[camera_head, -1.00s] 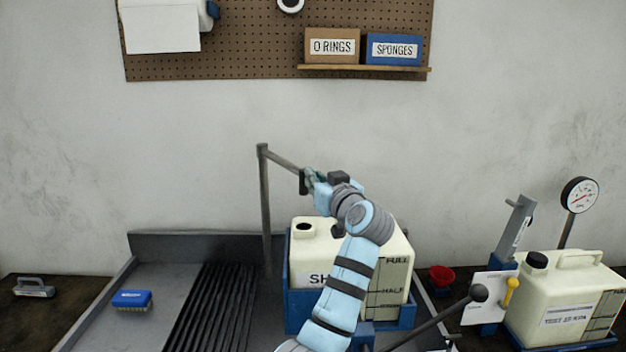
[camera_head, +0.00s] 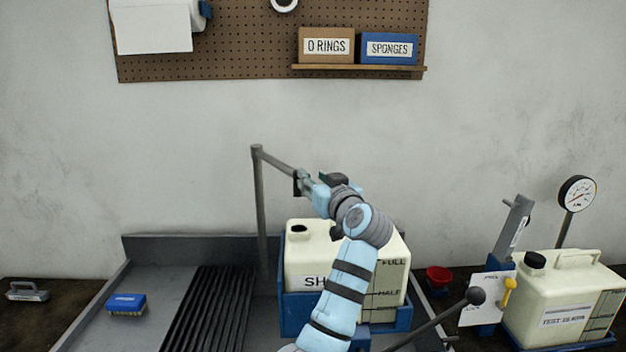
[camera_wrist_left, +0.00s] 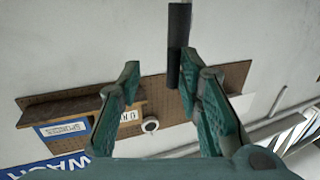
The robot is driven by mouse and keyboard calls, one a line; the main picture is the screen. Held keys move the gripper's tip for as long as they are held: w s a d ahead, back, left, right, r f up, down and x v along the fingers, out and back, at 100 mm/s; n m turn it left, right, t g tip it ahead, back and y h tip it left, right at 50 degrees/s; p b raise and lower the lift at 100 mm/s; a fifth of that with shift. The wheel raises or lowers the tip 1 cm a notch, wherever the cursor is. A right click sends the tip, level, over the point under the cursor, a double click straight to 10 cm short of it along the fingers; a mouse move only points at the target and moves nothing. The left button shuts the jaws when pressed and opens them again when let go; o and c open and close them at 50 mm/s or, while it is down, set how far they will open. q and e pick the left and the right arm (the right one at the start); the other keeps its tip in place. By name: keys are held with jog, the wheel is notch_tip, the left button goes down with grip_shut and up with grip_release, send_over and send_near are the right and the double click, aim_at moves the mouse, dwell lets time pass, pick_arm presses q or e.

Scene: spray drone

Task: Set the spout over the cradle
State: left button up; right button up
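The spout (camera_head: 275,161) is a grey bar reaching right from the top of an upright post (camera_head: 261,210). Its dark end hangs above the cream SHARED-side jug (camera_head: 305,250), whose label is partly hidden by my arm. The jug sits in a blue cradle (camera_head: 293,310), its dark mouth left of my arm. My left gripper (camera_head: 303,184) is at the spout's free end. In the left wrist view its green fingers (camera_wrist_left: 165,95) stand apart, with a dark bar (camera_wrist_left: 179,45) near the right-hand finger. I cannot tell whether they touch. My right gripper is out of view.
A grey tray with dark ribs (camera_head: 208,310) and a blue brush (camera_head: 127,303) lie left. A pegboard (camera_head: 240,50) hangs behind.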

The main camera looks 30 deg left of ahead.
pick_arm(q)
jog(key=v, duration=0.7)
